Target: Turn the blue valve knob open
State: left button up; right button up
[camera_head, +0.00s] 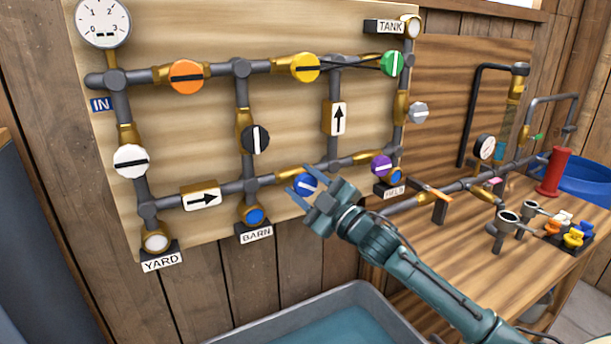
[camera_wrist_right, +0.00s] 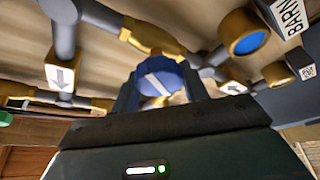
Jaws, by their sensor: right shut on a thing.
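The blue valve knob (camera_head: 307,183) sits on the lower pipe of the wall board, between the BARN and FIELD outlets. My right gripper (camera_head: 304,188) reaches it from the lower right and is shut on it. In the right wrist view the knob (camera_wrist_right: 158,79) lies between the two fingers (camera_wrist_right: 160,95), and its white stripe runs diagonally there. The fingers and gripper body hide part of the knob in the head view. My left gripper is not in view.
Other knobs are close by: purple (camera_head: 380,163), black (camera_head: 256,139) and yellow (camera_head: 305,67). The BARN outlet (camera_head: 255,215) is left below. A grey water trough (camera_head: 275,325) stands underneath. A wooden bench (camera_head: 465,240) with pipes and loose parts is at the right.

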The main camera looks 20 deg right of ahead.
jog(key=n+g+p, duration=0.1)
jog(key=n+p, duration=0.1)
jog(key=n, duration=0.1)
jog(key=shift+r+y, duration=0.15)
jog(key=shift+y, duration=0.25)
jog(key=shift+n+g+p, duration=0.4)
jog(key=shift+n+p, duration=0.1)
jog(key=shift+n, duration=0.5)
jog(key=shift+f+n+g+p, duration=0.2)
jog(key=shift+n+g+p, duration=0.15)
jog(key=shift+n, duration=0.45)
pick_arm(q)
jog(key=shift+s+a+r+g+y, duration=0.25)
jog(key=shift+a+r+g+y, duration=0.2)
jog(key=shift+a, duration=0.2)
pick_arm(e)
jog(key=shift+n, duration=0.3)
jog(key=shift+f, duration=0.1)
jog(key=o, duration=1)
jog(key=shift+a, duration=0.1)
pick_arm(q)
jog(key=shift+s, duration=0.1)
